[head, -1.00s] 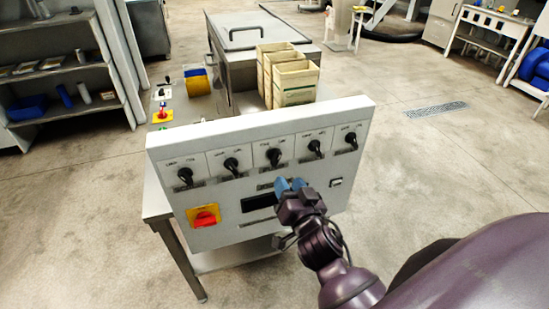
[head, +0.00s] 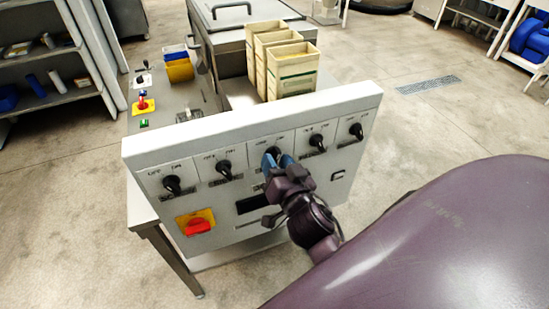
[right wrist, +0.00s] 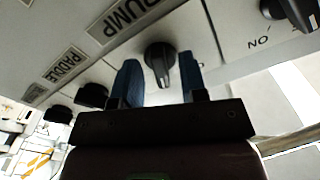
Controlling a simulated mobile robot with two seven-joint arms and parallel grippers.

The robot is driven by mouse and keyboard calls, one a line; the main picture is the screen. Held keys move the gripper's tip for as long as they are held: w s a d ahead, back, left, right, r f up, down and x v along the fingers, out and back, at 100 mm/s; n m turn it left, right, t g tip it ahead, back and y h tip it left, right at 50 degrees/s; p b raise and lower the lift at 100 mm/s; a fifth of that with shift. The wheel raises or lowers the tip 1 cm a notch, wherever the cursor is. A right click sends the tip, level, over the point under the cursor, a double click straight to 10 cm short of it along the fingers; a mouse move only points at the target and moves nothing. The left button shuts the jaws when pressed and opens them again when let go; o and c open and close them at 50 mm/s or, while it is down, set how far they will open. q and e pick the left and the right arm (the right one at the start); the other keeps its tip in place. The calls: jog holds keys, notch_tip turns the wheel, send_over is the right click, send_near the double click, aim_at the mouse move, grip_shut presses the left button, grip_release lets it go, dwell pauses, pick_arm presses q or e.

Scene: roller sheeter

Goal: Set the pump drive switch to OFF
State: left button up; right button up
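The pump drive switch (head: 272,153) is the black rotary knob in the middle of the row on the white control panel (head: 150,150). In the right wrist view the knob (right wrist: 158,58) sits beside the tilted PUMP label (right wrist: 122,17). My right gripper (head: 278,162) is at this knob, with its blue fingers open. In the right wrist view its fingers (right wrist: 159,72) stand one on each side of the knob, with gaps visible. I cannot read which position the knob points to. My left gripper is out of view.
Other black knobs flank it, such as the neighbours at left (head: 224,167) and right (head: 318,142). A red switch on a yellow plate (head: 196,222) is lower left. Behind the panel stand cream bins (head: 292,72) and a metal machine. Open floor lies right.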

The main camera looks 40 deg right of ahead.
jog(key=shift+c, duration=0.3)
jog(key=c, duration=0.5)
grip_shut()
